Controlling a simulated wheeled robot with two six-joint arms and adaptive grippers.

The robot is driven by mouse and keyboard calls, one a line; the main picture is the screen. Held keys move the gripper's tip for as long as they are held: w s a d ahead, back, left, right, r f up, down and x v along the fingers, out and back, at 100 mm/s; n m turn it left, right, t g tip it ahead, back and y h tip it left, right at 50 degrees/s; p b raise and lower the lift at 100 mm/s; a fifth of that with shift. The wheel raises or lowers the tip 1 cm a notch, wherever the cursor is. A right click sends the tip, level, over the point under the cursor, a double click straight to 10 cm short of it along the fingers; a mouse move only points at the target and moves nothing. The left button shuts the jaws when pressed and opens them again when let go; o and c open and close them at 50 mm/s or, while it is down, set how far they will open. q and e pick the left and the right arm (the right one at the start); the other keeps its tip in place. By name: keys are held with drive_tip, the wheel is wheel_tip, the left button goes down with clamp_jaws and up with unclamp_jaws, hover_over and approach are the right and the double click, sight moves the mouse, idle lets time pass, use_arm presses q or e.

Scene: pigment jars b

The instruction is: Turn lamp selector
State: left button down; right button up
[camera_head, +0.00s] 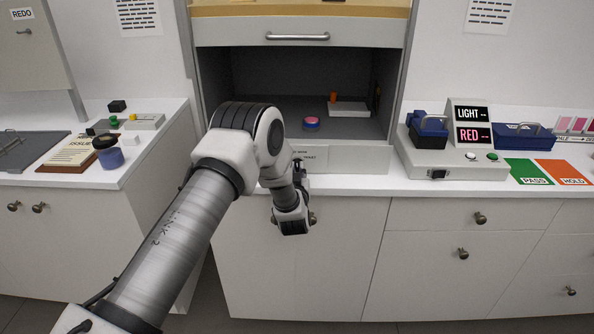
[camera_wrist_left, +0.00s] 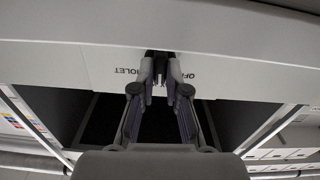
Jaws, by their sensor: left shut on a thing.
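The lamp selector is a dark knob (camera_wrist_left: 160,60) on the pale front strip below the cabinet opening, seen in the left wrist view. In the head view the left gripper (camera_head: 299,170) is at the front strip beside the label plate (camera_head: 313,157); the knob is hidden there. My right gripper is not in view.
Inside the open cabinet are a pink-topped jar (camera_head: 312,123) and a white tray (camera_head: 349,110). To the right, a console (camera_head: 455,165) reads "LIGHT --" and "RED --", beside a green PASS mat (camera_head: 527,171) and an orange HOLD mat (camera_head: 563,172). A blue jar (camera_head: 110,157) stands on the left counter.

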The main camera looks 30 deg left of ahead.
use_arm(q)
drive_tip(key=shift+m, duration=2.2)
drive_tip(key=c, duration=1.2)
unclamp_jaws()
drive_tip(key=shift+d, duration=0.1)
drive_tip(key=v, duration=1.2)
drive_tip(key=shift+w, duration=0.1)
